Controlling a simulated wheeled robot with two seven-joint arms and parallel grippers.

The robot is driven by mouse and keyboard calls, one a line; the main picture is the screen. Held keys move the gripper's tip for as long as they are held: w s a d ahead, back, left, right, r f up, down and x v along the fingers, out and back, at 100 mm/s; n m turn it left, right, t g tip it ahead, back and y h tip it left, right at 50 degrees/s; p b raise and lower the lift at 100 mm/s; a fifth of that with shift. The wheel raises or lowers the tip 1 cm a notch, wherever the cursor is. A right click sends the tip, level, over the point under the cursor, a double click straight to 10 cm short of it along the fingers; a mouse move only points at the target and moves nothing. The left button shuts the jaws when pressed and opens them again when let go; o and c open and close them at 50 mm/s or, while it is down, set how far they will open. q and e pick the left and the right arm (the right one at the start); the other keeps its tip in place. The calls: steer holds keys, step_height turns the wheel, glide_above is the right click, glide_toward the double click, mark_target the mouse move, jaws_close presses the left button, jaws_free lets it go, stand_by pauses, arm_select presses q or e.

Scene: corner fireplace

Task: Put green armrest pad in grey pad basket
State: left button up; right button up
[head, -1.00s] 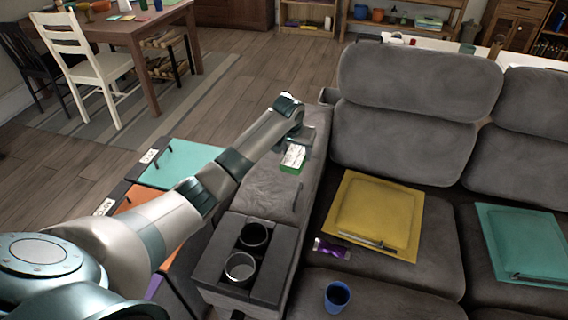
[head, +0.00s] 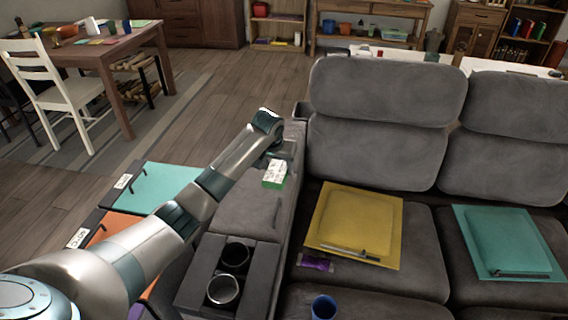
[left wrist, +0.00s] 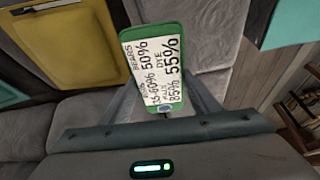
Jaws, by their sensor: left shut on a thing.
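The green armrest pad (head: 273,180), with a white printed label on top, is at the far part of the sofa's left armrest in the head view. My left gripper (head: 278,161) is shut on it. In the left wrist view, the pad (left wrist: 154,70) stands out between the two fingers of my left gripper (left wrist: 160,92), label facing the camera. I cannot tell if the pad touches the armrest. A small grey box-like thing (head: 300,111) shows partly beyond the armrest's far end; I cannot tell whether it is the grey pad basket. My right gripper is out of view.
The armrest has a cup-holder console (head: 207,266) at its near end. A yellow mat (head: 325,206) and a teal mat (head: 478,262) lie on the seats, with a blue cup (head: 323,307) nearby. Labelled teal (head: 166,187) and orange panels lie left of the armrest.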

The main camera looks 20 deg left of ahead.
arm_select(q)
steer(key=s+d+r, duration=0.1)
steer(key=s+d, duration=0.5)
steer(key=s, duration=0.6)
steer(key=s+d+r+m, duration=0.1)
steer(key=s+d+r, duration=0.1)
steer(key=s+d, duration=0.5)
steer(key=s, duration=0.6)
steer(key=shift+s+d+m+h, duration=0.15)
steer(key=shift+d+m+h, duration=0.15)
steer(key=shift+h, duration=0.1)
steer(key=shift+r, duration=0.1)
